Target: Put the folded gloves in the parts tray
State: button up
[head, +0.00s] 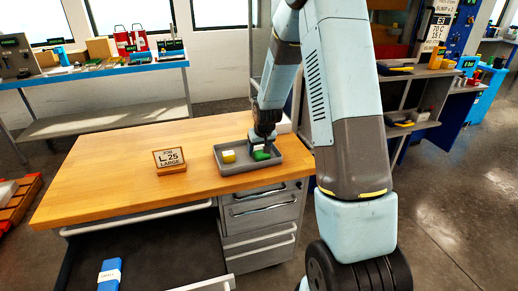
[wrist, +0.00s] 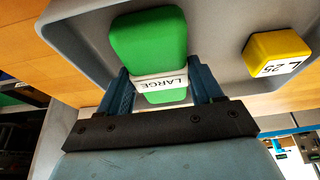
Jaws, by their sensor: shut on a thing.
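The folded gloves are a green bundle (head: 261,155) with a white band reading LARGE; in the wrist view the green bundle (wrist: 148,42) sits between my fingers. My gripper (head: 263,146) is shut on it at the band, as the wrist view of the fingers (wrist: 160,86) shows. The parts tray (head: 246,171) is shallow and grey, on the wooden bench. The gloves are low within its outline, at the right; I cannot tell whether they touch its floor. A yellow block (head: 228,156) labelled L 25 (wrist: 277,52) lies in the tray's left part, apart from the gloves.
A sign (head: 169,160) reading JOB L 25 LARGE stands left of the tray. Below the bench top (head: 105,168), an open drawer (head: 150,262) holds a blue banded bundle (head: 109,275). The bench's left part is clear. Shelves stand behind and at right.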

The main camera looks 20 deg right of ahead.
jog(key=shift+f, duration=0.15)
jog(key=o, duration=1.1)
jog(key=shift+c, duration=0.2)
jog(key=s+a+f+v, duration=0.1)
jog(key=s+v, duration=0.2)
jog(key=v, duration=1.2)
jog(key=s+a+f+v, duration=0.15)
jog(key=s+v, duration=0.25)
jog(key=v, duration=1.1)
jog(key=s+r, duration=0.3)
jog(key=s, duration=0.6)
jog(key=s+r+t, duration=0.1)
jog(key=s+r, duration=0.2)
jog(key=s, duration=0.6)
jog(key=shift+s, duration=0.25)
jog(key=shift+r, duration=0.15)
